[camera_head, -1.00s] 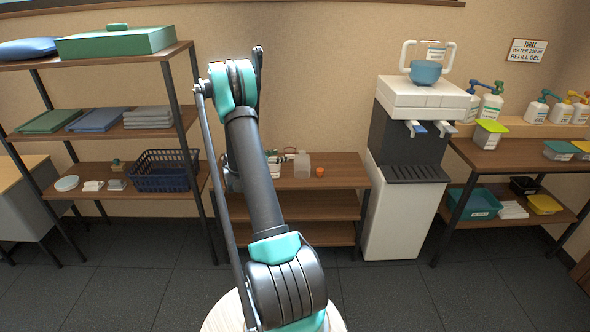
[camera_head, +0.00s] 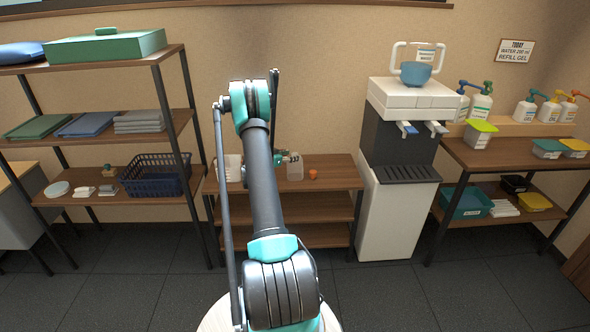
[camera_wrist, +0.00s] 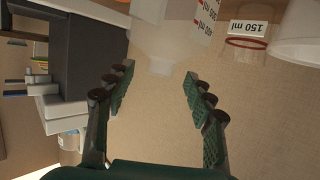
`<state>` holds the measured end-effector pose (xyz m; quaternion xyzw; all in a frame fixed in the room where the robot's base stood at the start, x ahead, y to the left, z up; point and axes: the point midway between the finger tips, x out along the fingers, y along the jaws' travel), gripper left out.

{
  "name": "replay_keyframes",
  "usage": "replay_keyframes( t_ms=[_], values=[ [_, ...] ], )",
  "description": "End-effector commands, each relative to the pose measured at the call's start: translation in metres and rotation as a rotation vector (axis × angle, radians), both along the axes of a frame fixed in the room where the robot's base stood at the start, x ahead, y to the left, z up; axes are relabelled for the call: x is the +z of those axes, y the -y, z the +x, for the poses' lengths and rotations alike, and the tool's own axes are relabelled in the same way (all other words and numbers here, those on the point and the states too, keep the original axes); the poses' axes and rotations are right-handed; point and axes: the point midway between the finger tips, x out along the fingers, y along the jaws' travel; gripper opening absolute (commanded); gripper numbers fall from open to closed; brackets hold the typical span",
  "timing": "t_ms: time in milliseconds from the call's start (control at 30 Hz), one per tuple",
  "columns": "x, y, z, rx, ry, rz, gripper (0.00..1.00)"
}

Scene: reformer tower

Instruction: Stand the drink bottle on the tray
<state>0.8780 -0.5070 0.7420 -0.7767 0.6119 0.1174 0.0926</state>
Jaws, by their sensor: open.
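A clear bottle (camera_head: 294,167) stands on top of the low brown shelf unit. In the wrist view, which is upside down, a translucent bottle (camera_wrist: 168,35) with red volume marks shows its narrower end toward my fingertips. My gripper (camera_wrist: 155,78) is open and empty, its green-padded fingers spread below that end in the picture. In the head view my arm hides most of the gripper, at the bottle's left. A dark slatted drip tray (camera_head: 407,173) sits on the front of the dispenser, and a teal tray (camera_head: 466,207) lies on the right lower shelf. Which tray is meant is unclear.
A clear cup marked 150 ml (camera_wrist: 250,35) and a white container (camera_wrist: 302,32) are beside the bottle in the wrist view. A small orange object (camera_head: 313,174) lies right of the bottle. The tall white and black dispenser (camera_head: 385,215) stands to the right.

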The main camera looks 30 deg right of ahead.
Motion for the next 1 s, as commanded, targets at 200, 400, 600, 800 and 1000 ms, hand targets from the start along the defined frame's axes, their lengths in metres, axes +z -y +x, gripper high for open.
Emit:
replay_keyframes(
  t_ms=[200, 400, 600, 800, 1000],
  values=[
    [-0.01, 0.028, 0.006, -0.002, 0.0, 0.0, 0.54],
    [-0.011, 0.031, 0.007, -0.001, 0.0, 0.0, 0.54],
    [-0.011, 0.031, 0.007, -0.001, 0.0, 0.0, 0.35],
    [-0.011, 0.031, 0.007, -0.001, 0.0, 0.0, 0.1],
    [-0.011, 0.03, 0.007, -0.001, 0.0, 0.0, 0.0]
  ],
)
